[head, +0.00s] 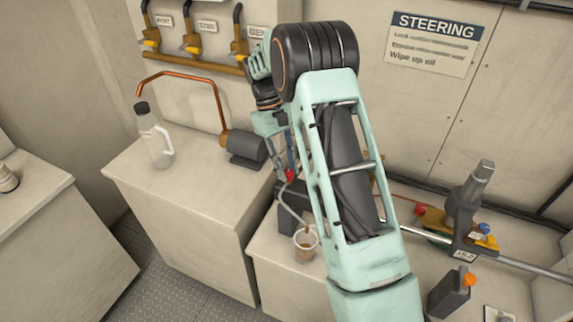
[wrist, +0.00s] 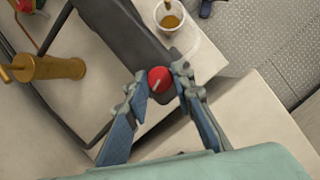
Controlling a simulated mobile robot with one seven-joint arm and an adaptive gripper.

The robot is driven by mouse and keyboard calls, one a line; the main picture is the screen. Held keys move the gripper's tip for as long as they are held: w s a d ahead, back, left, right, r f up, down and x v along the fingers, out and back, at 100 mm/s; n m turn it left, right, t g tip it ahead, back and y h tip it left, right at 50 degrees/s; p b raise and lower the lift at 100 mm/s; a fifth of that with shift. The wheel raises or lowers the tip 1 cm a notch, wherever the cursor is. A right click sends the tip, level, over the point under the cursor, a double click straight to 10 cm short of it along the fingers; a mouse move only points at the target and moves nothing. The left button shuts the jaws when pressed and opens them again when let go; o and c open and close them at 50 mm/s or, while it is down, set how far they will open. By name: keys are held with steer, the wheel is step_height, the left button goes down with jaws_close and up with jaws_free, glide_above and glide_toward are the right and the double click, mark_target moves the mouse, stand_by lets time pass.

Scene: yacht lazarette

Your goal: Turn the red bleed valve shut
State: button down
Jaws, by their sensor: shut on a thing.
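The red bleed valve (wrist: 159,79) is a small round red knob with a pale mark on its face, on a dark grey body. In the wrist view it sits between the two fingertips of my gripper (wrist: 161,76), which is shut on it. In the head view the red valve (head: 291,175) shows as a small red spot left of my arm, at the tip of my gripper (head: 288,168). My arm hides part of the dark body around it.
A clear cup with brown liquid (head: 305,240) stands below the valve, under a thin hose. A brass cylinder (wrist: 50,68) lies nearby. A dark bottle with an orange cap (head: 450,292) stands at right.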

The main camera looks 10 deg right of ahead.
steer(key=shift+d+m+g+y, duration=0.1)
steer(key=shift+m+g+y, duration=0.35)
steer(key=shift+m, duration=1.25)
steer(key=shift+t+y+p, duration=0.25)
steer(key=shift+p, duration=0.05)
steer(key=c, duration=1.7)
jaws_free()
steer(key=shift+o, duration=0.2)
steer(key=shift+r, duration=0.1)
steer(key=v, duration=1.1)
steer(key=shift+w+r, duration=0.25)
steer(key=shift+r, duration=0.1)
steer(key=shift+s, duration=0.1)
